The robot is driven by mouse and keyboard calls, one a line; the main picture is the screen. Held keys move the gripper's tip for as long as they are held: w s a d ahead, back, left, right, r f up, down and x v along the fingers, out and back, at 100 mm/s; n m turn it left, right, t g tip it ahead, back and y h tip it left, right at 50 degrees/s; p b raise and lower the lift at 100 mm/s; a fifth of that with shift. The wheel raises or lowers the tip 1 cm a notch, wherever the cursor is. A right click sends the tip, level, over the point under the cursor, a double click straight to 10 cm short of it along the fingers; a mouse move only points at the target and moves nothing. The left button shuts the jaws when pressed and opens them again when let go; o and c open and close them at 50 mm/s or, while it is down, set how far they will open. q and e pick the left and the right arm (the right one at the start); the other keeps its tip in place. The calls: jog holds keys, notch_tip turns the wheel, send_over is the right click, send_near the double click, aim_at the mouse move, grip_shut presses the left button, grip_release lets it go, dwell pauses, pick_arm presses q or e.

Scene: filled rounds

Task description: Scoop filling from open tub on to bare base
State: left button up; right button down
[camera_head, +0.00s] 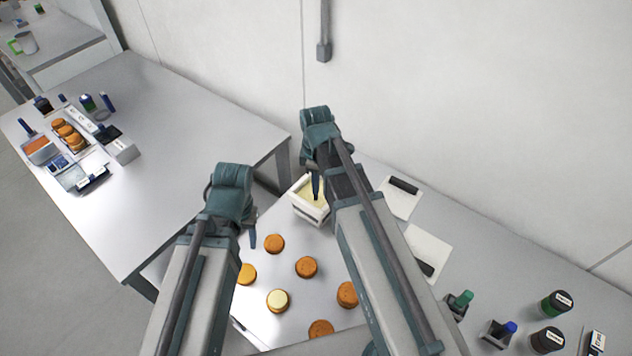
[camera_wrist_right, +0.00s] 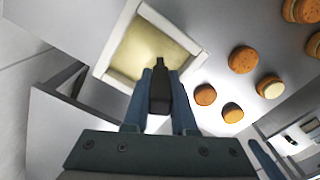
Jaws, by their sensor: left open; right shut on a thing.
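The open tub (camera_head: 308,212) is a white square box with pale yellow filling (camera_wrist_right: 146,48) inside. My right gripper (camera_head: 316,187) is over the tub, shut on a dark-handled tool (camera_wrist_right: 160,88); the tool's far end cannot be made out. Several brown rounds lie on the pale board, among them bare-looking ones (camera_head: 274,243) (camera_head: 306,267). One round (camera_head: 278,300) has a cream-coloured top; it also shows in the right wrist view (camera_wrist_right: 270,87). My left gripper (camera_head: 248,236) is open and empty, left of the rounds.
White cards with black-handled tools (camera_head: 428,245) lie right of my right arm. Dark jars (camera_head: 556,304) and small holders with green and blue tops stand at the lower right. A second table (camera_head: 190,130) on the left carries filled trays and boxes. A wall stands behind.

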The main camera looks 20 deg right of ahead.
jog(key=shift+r, duration=0.1)
dwell(0.3)
notch_tip(320, 180, up, 8)
jog(key=p, duration=0.8)
jog(key=shift+r+p, duration=0.25)
jog(key=shift+p, duration=0.1)
